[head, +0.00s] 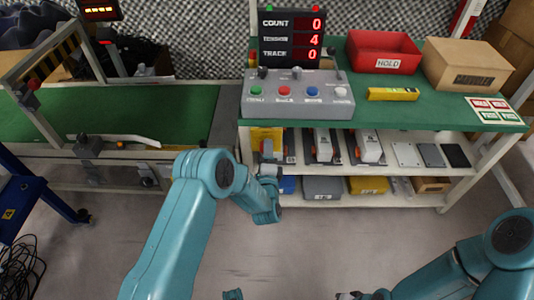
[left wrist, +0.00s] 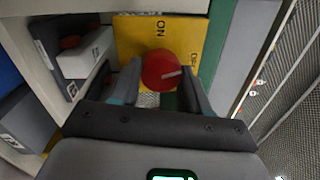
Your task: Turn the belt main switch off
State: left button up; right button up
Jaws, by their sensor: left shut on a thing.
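The belt main switch is a red round knob (left wrist: 162,71) on a yellow plate (left wrist: 130,38) marked ON, at the left end of the bench's upper shelf. The yellow plate also shows in the head view (head: 266,135), with the knob hidden behind my gripper. My left gripper (head: 268,152) reaches up to the plate. In the left wrist view its fingers (left wrist: 160,85) are shut on the knob, one on each side. The white mark on the knob points right in that view, away from ON. My right gripper (head: 350,295) is barely visible at the bottom edge.
Above is a green bench top with a grey button box (head: 298,98), a red HOLD tray (head: 384,52) and a cardboard box (head: 468,66). Grey devices (head: 324,146) stand on the shelf beside the switch. A green conveyor (head: 150,110) lies left. The floor in front is clear.

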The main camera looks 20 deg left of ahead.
pick_arm(q)
jog(key=shift+a+m+b, duration=0.1)
jog(key=shift+m+b, duration=0.25)
jog(key=shift+m, duration=1.35)
pick_arm(e)
jog(key=shift+f, duration=0.4)
pick_arm(q)
jog(key=shift+m, duration=0.3)
jog(key=o, duration=1)
jog(key=shift+o, duration=0.2)
jog(key=b+v, duration=0.9)
jog(key=v, duration=0.7)
jog(key=shift+s+f, duration=0.2)
pick_arm(e)
notch_tip(320, 180, down, 9)
jog(key=w+d+t, duration=0.1)
jog(key=w, duration=0.1)
jog(key=shift+w+d+m, duration=0.3)
jog(key=shift+w, duration=0.1)
